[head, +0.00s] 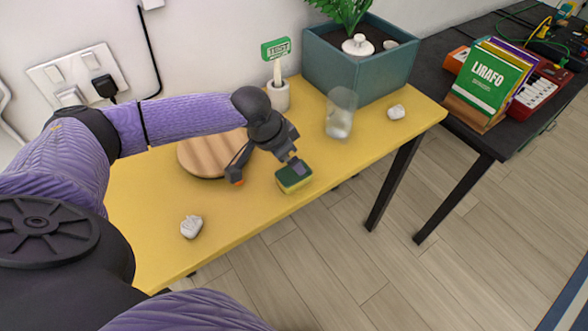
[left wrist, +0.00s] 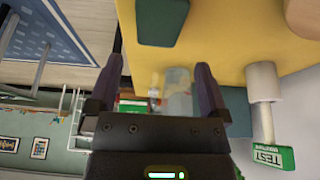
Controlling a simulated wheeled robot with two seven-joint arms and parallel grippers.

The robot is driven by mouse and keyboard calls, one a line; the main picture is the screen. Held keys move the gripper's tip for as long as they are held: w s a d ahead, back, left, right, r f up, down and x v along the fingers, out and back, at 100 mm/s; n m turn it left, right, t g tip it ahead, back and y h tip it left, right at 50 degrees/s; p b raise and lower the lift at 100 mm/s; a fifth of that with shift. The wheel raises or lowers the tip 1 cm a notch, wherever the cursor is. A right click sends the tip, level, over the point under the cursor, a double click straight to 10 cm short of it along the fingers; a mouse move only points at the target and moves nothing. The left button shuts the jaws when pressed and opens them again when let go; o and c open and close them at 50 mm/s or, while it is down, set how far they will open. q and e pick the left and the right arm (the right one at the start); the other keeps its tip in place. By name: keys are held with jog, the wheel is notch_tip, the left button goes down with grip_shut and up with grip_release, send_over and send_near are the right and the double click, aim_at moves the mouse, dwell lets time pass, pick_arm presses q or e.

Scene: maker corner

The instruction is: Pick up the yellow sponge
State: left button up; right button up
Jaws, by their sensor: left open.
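The yellow sponge (head: 291,184) has a dark green top layer and lies near the front edge of the yellow table. In the left wrist view, a dark green block at the top edge (left wrist: 161,20) appears to be this sponge, partly cut off. My left gripper (head: 266,173) is open with its fingers spread. One finger overlaps the sponge's top in the head view and the other is left of it; contact cannot be told. In the left wrist view the gripper (left wrist: 155,72) has nothing between its fingers. My right gripper is not in view.
A round wooden board (head: 195,160) lies behind my left gripper. A clear glass (head: 341,115), a white holder (head: 279,97) with a green sign (head: 276,48), and a teal planter (head: 345,75) stand farther back. White crumpled lumps lie left (head: 191,227) and right (head: 396,112).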

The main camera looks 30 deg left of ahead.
aim_at(294, 172)
pick_arm(q)
jog(key=shift+x, duration=0.8)
jog(key=f+b, duration=0.2)
jog(key=f, duration=0.1)
jog(key=f+b, duration=0.1)
jog(key=f, duration=0.1)
jog(key=shift+w+d+f, duration=0.2)
jog(key=shift+w+d, duration=0.1)
jog(key=shift+w, duration=0.1)
jog(key=shift+r, duration=0.1)
jog(key=shift+c, duration=0.7)
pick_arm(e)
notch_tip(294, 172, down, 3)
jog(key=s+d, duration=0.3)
pick_arm(q)
jog(key=c, duration=1)
jog(key=shift+r, duration=0.4)
notch_tip(294, 172, up, 9)
jog(key=p, duration=0.4)
jog(key=shift+r, duration=0.15)
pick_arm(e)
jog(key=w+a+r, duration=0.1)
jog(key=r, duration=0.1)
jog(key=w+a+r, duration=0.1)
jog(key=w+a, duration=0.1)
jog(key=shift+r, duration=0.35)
